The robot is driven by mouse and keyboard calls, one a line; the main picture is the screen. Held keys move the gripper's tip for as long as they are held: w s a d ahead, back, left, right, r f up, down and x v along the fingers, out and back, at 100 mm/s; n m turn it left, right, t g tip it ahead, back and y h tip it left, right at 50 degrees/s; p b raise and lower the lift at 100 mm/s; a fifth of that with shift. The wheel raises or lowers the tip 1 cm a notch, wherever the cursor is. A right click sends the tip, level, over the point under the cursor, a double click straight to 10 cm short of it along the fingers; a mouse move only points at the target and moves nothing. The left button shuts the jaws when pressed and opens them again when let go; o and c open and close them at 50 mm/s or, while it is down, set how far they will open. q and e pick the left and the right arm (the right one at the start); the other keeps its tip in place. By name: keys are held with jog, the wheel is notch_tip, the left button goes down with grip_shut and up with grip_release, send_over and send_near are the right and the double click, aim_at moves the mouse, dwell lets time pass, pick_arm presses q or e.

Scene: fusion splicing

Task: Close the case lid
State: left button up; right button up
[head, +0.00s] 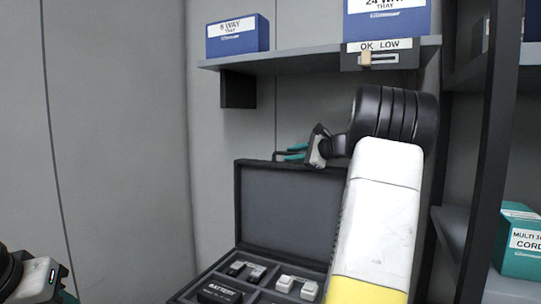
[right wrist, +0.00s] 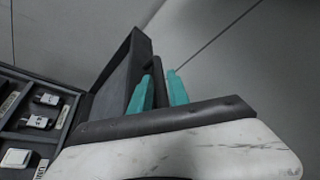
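The black case (head: 181,298) stands open in the lower middle of the head view. Its lid (head: 290,205) is raised nearly upright at the back. My right gripper (head: 290,153) has teal fingers at the lid's top edge, pointing left, partly hidden by the lid. In the right wrist view its two fingers (right wrist: 160,90) are a little apart, close beside the lid (right wrist: 118,75). I cannot tell whether they touch it. My left gripper (head: 45,290) is at the bottom left, away from the case, mostly out of frame.
The case holds a battery box (head: 219,292) and small white parts (head: 296,285) in compartments. A shelf (head: 310,60) above the lid bears blue boxes (head: 238,35). A dark rack post (head: 487,150) stands at the right, with a teal cord box (head: 520,240). The left wall side is clear.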

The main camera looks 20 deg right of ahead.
jog(key=shift+c, duration=0.4)
grip_shut()
dwell(0.9)
